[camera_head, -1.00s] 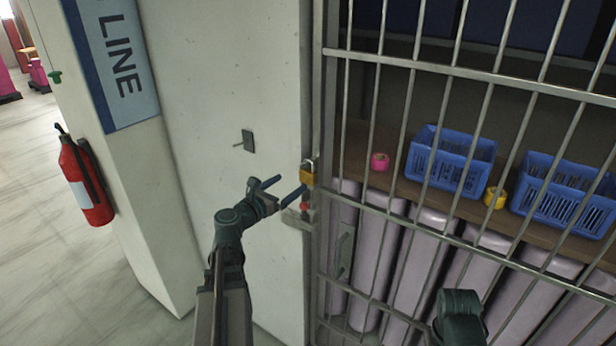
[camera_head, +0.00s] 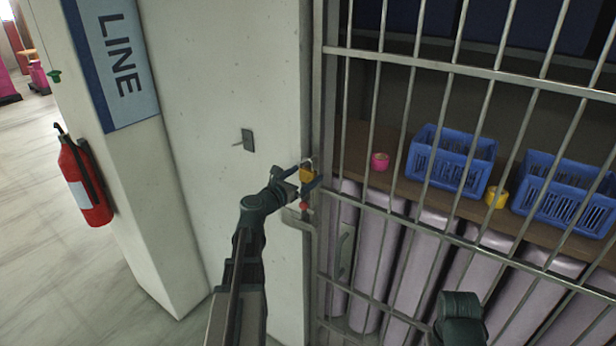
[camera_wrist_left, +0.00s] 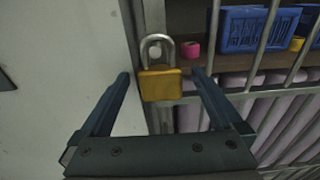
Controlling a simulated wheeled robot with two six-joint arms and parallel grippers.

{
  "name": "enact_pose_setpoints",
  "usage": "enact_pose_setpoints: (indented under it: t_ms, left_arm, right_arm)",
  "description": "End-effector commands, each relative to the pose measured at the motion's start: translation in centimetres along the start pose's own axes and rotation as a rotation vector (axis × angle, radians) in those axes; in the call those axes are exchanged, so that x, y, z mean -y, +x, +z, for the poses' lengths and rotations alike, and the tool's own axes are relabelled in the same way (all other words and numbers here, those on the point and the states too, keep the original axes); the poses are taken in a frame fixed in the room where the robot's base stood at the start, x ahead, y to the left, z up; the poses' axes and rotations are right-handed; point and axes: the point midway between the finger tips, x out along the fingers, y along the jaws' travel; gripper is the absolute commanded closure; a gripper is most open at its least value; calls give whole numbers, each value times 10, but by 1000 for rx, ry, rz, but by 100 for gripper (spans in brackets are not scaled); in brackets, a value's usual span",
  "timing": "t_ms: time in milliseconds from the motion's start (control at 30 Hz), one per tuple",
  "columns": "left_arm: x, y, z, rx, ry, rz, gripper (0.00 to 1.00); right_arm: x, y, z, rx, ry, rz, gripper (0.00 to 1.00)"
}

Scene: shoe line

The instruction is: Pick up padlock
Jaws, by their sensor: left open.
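The padlock (camera_head: 306,174) has a yellow-gold body and a silver shackle. It is at the gate's edge post, beside the white wall. In the left wrist view the padlock (camera_wrist_left: 160,84) is upright, with its shackle on top, and its body lies between my finger tips. My left gripper (camera_head: 304,178) is open, with one finger on each side of the padlock; the wrist view also shows the left gripper (camera_wrist_left: 162,85) with gaps on both sides of the body. My right arm shows only as a dark link at the lower right, and its gripper is out of view.
The barred gate (camera_head: 440,230) closes off a shelf with blue baskets (camera_head: 450,160), a pink tape roll (camera_head: 379,162) and a yellow roll (camera_head: 495,198). A red piece (camera_head: 304,206) is just below the padlock. A fire extinguisher (camera_head: 85,182) hangs at the left.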

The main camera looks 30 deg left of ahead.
Motion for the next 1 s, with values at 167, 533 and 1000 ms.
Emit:
enact_pose_setpoints:
  t_ms: [167,533,1000]
  left_arm:
    - [0,-1,0,0,0,0,7]
    - [0,-1,0,0,0,0,74]
    - [0,-1,2,1,0,0,100]
  right_arm:
    - [0,0,0,0,0,0,50]
    - [0,0,0,0,0,0,50]
    - [0,-2,0,0,0,0,50]
